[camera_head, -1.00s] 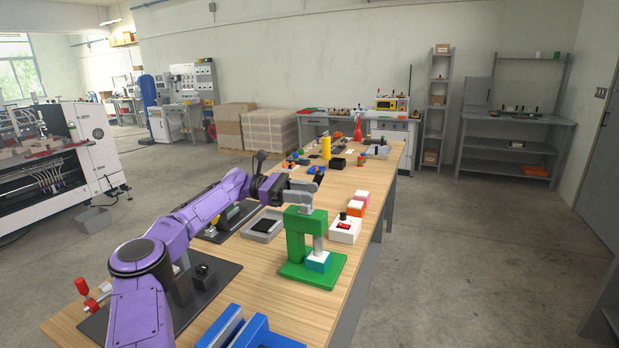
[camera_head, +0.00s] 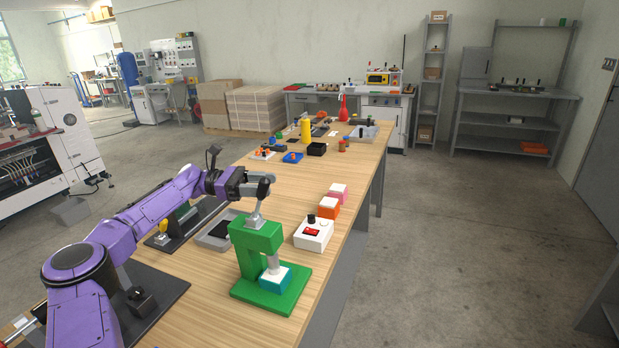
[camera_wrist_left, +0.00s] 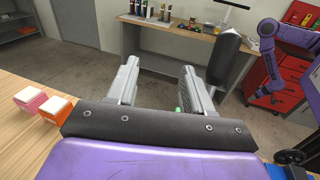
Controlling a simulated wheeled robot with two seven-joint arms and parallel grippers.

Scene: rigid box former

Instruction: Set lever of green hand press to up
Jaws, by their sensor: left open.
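The green hand press (camera_head: 256,236) stands on the near part of the wooden table in the head view, with a grey ram above a teal and white block (camera_head: 275,278). Its grey lever (camera_head: 256,217) rises from the top of the press toward my left gripper (camera_head: 266,186). The lever's upper end is hard to tell from the gripper in that view. My left gripper is above the press; its two fingers are spread in the left wrist view (camera_wrist_left: 157,85). A dark grip-like shape (camera_wrist_left: 230,62) shows close beside the right-hand finger there; contact cannot be told. My right gripper is not seen.
A white box with a red switch (camera_head: 313,234), an orange block (camera_head: 329,208) and a pink block (camera_head: 338,192) stand right of the press. A grey tray (camera_head: 217,232) lies to its left. The table's right edge is near; the floor beyond is clear.

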